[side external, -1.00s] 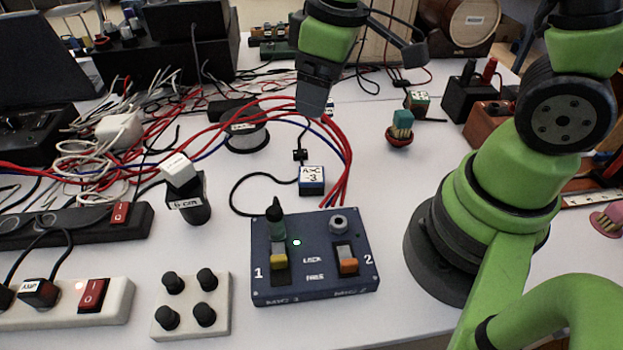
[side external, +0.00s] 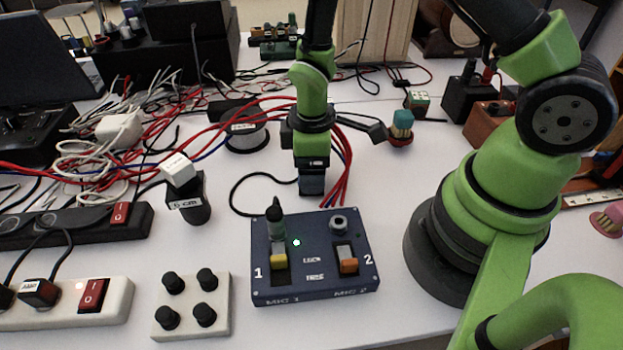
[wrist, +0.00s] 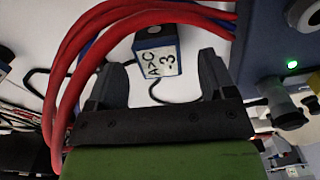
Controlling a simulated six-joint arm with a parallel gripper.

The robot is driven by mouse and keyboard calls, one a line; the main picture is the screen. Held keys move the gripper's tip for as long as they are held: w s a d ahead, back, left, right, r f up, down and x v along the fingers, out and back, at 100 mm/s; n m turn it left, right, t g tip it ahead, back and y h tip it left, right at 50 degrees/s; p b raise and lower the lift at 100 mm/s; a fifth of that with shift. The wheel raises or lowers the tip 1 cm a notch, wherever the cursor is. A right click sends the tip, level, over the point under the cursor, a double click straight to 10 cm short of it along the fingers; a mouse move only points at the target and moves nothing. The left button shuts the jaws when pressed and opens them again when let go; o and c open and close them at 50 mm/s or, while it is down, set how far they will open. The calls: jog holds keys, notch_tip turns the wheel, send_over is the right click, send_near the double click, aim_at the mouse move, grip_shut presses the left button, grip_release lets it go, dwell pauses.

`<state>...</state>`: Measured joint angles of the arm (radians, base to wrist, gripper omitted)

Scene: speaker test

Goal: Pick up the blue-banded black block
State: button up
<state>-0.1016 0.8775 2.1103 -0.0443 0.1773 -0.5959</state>
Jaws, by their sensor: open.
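The small dark block with blue on its sides (side external: 312,186) stands on the white table behind the switch box. Its white label reads "A>C -3" in the wrist view (wrist: 160,62). My gripper (side external: 311,160) points down over the block and hides most of its top in the side view. In the wrist view, the two dark fingers of my gripper (wrist: 160,75) are apart. The block appears in the gap between them, beyond the palm. I cannot tell whether either finger touches it.
Red and blue cables (side external: 345,165) arch close beside the block. A black cable (side external: 238,195) loops at its left. The blue switch box (side external: 315,285) is in front. A dark holder with a white cube (side external: 180,172) stands left. A teal-topped brush (side external: 402,122) is behind right.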

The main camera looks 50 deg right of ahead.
notch_tip(320, 180, down, 3)
jog(key=shift+w+f, duration=0.1)
jog(key=shift+f, duration=0.1)
jog(key=c, duration=1)
jog(key=shift+r, duration=0.15)
